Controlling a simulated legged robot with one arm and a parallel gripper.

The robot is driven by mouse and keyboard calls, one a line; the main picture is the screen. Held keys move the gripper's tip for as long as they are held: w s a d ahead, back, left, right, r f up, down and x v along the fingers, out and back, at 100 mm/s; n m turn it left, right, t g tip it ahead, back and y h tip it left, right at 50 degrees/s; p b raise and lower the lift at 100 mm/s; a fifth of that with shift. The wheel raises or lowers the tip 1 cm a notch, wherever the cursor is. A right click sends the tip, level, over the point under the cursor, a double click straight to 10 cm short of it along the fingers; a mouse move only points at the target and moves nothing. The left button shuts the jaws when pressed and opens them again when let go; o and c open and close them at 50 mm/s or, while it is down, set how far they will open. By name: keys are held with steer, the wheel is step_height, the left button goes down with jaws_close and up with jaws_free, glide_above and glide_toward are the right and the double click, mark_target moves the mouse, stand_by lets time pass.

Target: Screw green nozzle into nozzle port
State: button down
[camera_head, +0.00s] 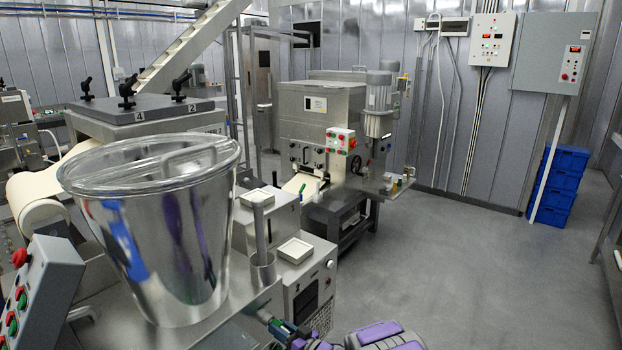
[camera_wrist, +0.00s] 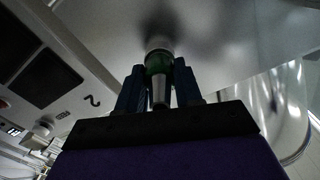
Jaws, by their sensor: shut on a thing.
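My gripper (camera_wrist: 160,88) is in the wrist view, its two blue fingers shut on the green nozzle (camera_wrist: 158,63). The nozzle has a green band and a metal tapered part between the fingers. It stands upright in the view, its upper end against or just below a pale round collar (camera_wrist: 159,42) under a grey metal surface. That collar may be the nozzle port; I cannot tell whether the threads are engaged. In the head view my gripper (camera_head: 284,328) is low at the bottom edge, beside the machine's front edge, with the nozzle hardly visible.
A large metal bucket with a clear lid (camera_head: 150,165) stands on the machine left of my gripper. A control box (camera_head: 45,290) is at far left. A white tray (camera_head: 295,250) lies behind. Blue crates (camera_head: 560,185) stand by the wall. The floor at right is clear.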

steer(key=m+p, duration=0.1)
steer(key=p, duration=0.1)
steer(key=m+p, duration=0.2)
steer(key=shift+r+p, duration=0.25)
steer(key=shift+p, duration=0.05)
steer(key=m+p, duration=0.3)
steer(key=shift+f+m+p, duration=0.25)
steer(key=shift+m+p, duration=0.2)
steer(key=shift+m, duration=0.75)
steer(key=m+p, duration=0.1)
steer(key=m, duration=0.1)
steer(key=shift+m, duration=0.3)
steer(key=m+p, duration=0.1)
steer(key=m, duration=0.2)
steer(key=shift+m, duration=0.3)
steer(key=m, duration=0.5)
